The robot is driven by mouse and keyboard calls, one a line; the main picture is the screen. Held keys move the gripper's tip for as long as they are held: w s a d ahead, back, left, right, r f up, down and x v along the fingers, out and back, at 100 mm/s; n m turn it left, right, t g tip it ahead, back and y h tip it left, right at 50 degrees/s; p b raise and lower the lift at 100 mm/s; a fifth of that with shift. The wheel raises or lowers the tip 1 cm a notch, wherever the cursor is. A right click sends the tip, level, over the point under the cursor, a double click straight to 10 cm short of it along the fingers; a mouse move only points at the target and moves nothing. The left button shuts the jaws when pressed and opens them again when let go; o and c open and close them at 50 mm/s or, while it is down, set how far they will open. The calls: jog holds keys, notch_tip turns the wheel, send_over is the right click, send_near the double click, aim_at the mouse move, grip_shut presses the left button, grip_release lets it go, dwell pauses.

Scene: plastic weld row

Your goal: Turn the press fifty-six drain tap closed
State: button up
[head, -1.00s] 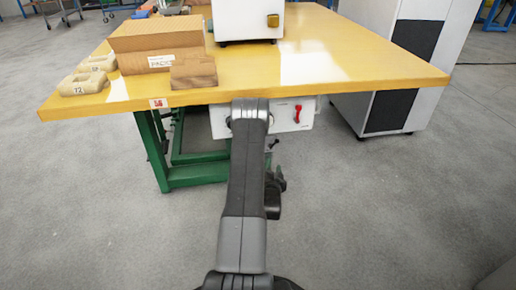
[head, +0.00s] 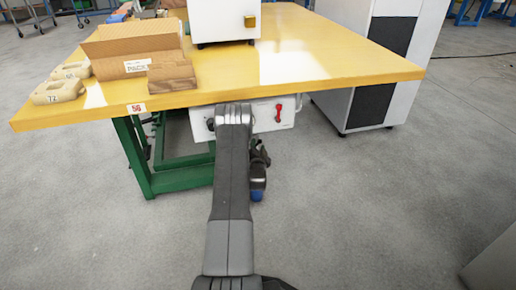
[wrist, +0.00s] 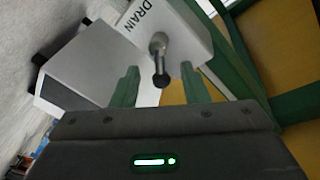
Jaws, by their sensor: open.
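In the wrist view the drain tap (wrist: 159,62) is a grey metal stem with a dark-tipped lever pointing toward the camera. My gripper (wrist: 157,77) is open, with one green finger on each side of the lever. The lever tip lies between the fingers with gaps on both sides; I cannot tell its depth between them. In the head view a white box (head: 262,118) hangs under the table edge near the 56 label (head: 136,108). My arm covers part of that box, and the tap cannot be made out there.
A red lever (head: 278,108) is on the box's right part. The yellow tabletop (head: 340,62) overhangs a green frame (head: 132,160). It carries a white machine (head: 222,20), cardboard boxes (head: 135,45) and pale numbered parts (head: 58,91). A white cabinet (head: 358,65) stands right. Foreground floor is open.

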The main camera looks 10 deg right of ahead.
grip_shut()
jog(key=shift+a+n, duration=0.1)
jog(key=shift+n, duration=0.2)
jog(key=shift+a+r+n+t+y, duration=0.15)
jog(key=shift+a+n+t, duration=0.15)
jog(key=shift+n, duration=1.05)
jog(key=shift+a+f+n+t+y, duration=0.1)
jog(key=shift+a+n+t, duration=0.25)
jog(key=shift+n, duration=1.05)
jog(key=shift+a+r+n+t+y, duration=0.15)
jog(key=shift+n+t, duration=0.3)
jog(key=shift+n, duration=0.9)
